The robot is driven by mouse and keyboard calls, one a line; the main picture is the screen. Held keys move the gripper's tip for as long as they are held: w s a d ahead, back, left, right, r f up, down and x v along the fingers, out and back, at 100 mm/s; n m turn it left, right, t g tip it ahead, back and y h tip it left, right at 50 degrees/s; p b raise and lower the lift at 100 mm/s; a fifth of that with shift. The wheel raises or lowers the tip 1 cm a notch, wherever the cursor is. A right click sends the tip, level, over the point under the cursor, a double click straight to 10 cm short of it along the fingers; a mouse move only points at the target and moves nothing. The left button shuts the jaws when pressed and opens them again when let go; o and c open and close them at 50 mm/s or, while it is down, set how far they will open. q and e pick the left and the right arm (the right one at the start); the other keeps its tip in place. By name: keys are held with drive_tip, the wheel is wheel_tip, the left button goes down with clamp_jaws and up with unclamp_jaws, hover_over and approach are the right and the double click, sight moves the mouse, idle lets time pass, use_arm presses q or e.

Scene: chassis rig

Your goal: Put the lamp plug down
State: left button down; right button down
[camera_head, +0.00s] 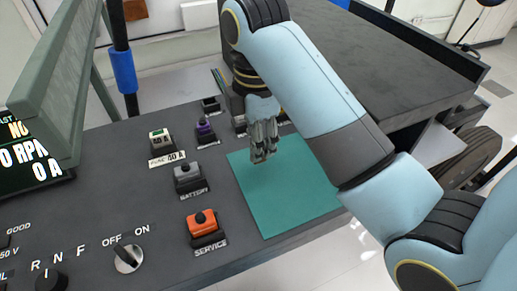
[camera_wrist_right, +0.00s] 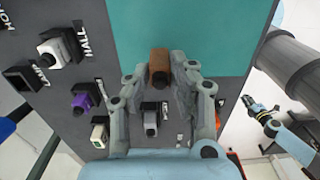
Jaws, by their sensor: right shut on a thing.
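The lamp plug is the brown block (camera_wrist_right: 160,66) between the fingertips of my right gripper (camera_wrist_right: 159,76) in the right wrist view. My right gripper (camera_head: 262,152) is shut on it and points down over the teal mat (camera_head: 285,200) in the head view. The fingers hide most of the plug there. I cannot tell whether the plug touches the mat. My left gripper (camera_wrist_right: 255,106) shows small at the right of the wrist view, away from the panel; its jaws are too small to read.
A dark socket (camera_wrist_right: 22,78) looks empty. The mat's near part is clear.

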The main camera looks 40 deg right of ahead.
wheel_tip(320, 180, down, 2)
drive_tip(key=shift+f, duration=0.25)
use_arm(q)
drive_tip(key=shift+w+f, duration=0.25)
drive_tip(key=shift+f, duration=0.2)
drive_tip(key=shift+a+r, duration=0.1)
drive_tip(key=shift+a, duration=0.05)
use_arm(e)
drive_tip(key=c, duration=1.1)
unclamp_jaws()
drive_tip(key=shift+c, duration=0.2)
drive_tip(key=shift+r, duration=0.25)
wheel_tip(320, 180, up, 12)
drive_tip(key=p, duration=1)
drive_tip(key=shift+w+f+p, duration=0.1)
drive_tip(key=shift+f+p, duration=0.05)
drive_tip(key=shift+p, duration=0.15)
use_arm(q)
wheel_tip(320, 180, up, 10)
drive_tip(key=shift+w+r, duration=0.15)
drive_tip(key=shift+w, duration=0.1)
use_arm(e)
drive_tip(key=shift+f, duration=0.1)
